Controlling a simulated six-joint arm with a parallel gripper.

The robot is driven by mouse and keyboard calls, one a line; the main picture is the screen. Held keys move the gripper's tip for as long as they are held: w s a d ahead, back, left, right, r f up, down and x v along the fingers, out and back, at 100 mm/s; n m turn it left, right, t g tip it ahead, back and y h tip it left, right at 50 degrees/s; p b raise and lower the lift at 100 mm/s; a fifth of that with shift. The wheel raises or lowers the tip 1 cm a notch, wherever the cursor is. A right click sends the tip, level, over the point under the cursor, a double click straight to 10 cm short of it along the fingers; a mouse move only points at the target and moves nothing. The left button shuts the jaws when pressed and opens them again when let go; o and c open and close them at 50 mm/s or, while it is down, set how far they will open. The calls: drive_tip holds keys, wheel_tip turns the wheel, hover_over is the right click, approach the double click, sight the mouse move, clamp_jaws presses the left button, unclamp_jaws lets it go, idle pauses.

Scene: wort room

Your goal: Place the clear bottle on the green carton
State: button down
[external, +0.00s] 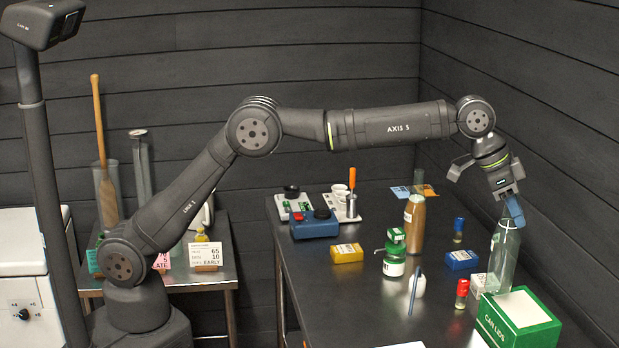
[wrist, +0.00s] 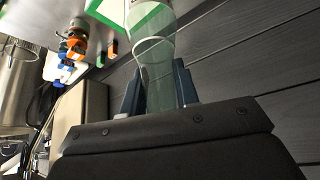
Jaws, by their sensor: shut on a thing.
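The clear bottle (external: 503,258) is a tall, greenish see-through bottle, upright at the right side of the dark table. My gripper (external: 513,212) is shut on its neck from above. The green carton (external: 521,318), green with a white panel and the words "CAN LIDS", sits at the table's front right. The bottle's base overlaps the carton's back left part in the external view; I cannot tell whether it touches the top.
A red-capped vial (external: 461,294), a white box (external: 478,286) and a blue box (external: 461,260) stand left of the carton. A brown bottle (external: 414,225) and a green-labelled jar (external: 394,262) are further left. The dark wall (external: 560,150) is close on the right.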

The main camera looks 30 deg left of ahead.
drive_tip(key=shift+f, duration=0.65)
drive_tip(key=c, duration=1.1)
unclamp_jaws()
drive_tip(key=shift+f, duration=0.1)
drive_tip(key=shift+a+r, duration=0.1)
drive_tip(key=shift+r, duration=0.3)
drive_tip(key=v, duration=1.1)
drive_tip(key=shift+r, duration=0.15)
drive_tip(key=shift+s+a, duration=0.1)
drive_tip(key=shift+s, duration=0.05)
